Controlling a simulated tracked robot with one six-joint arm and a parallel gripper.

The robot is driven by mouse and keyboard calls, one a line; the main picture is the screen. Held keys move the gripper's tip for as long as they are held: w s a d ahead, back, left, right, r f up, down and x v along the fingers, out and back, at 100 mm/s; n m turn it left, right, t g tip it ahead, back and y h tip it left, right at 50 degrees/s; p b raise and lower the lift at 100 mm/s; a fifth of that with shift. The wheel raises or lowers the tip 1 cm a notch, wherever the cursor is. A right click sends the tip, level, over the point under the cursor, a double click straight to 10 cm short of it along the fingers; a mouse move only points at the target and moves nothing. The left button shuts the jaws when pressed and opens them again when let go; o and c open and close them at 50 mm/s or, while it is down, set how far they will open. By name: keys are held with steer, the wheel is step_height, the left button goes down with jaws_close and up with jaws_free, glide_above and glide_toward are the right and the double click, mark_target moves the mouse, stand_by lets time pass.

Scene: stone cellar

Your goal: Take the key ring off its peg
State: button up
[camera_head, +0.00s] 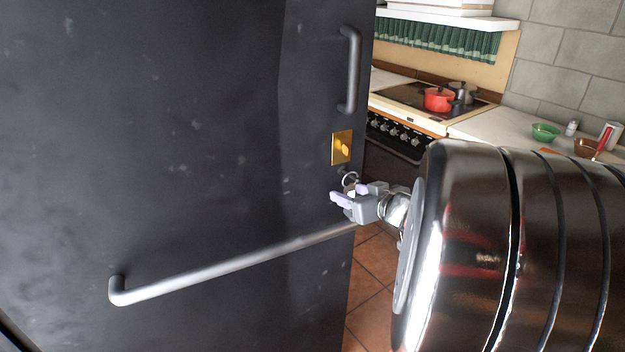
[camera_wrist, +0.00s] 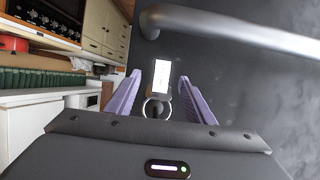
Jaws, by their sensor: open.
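The key ring (camera_head: 349,178) is a thin silvery ring against the dark door, just below a brass plate. In the wrist view the ring (camera_wrist: 145,113) encircles a small dark round shape, apparently the peg (camera_wrist: 159,102). A white tag (camera_wrist: 161,76) extends from the ring between my fingers. My gripper (camera_head: 350,195) is at the door near its edge, with its lilac fingers apart. In the wrist view my gripper (camera_wrist: 160,80) has one finger on each side of the ring and tag, with gaps showing. Whether a finger touches the door is unclear.
The dark door (camera_head: 180,120) carries a vertical handle (camera_head: 350,70), the brass plate (camera_head: 342,147) and a long grey bar (camera_head: 230,267) below my gripper. Beyond its edge are a stove with a red pot (camera_head: 438,100) and a counter with a green bowl (camera_head: 545,132).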

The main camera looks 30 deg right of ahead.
steer(key=shift+w+f, duration=0.15)
steer(key=shift+w, duration=0.15)
steer(key=c, duration=1.1)
steer(key=o, duration=0.5)
steer(key=shift+c, duration=0.2)
steer(key=c, duration=0.3)
steer(key=shift+s+r, duration=0.1)
steer(key=shift+r, duration=0.25)
steer(key=shift+s+r, duration=0.1)
steer(key=shift+r, duration=0.15)
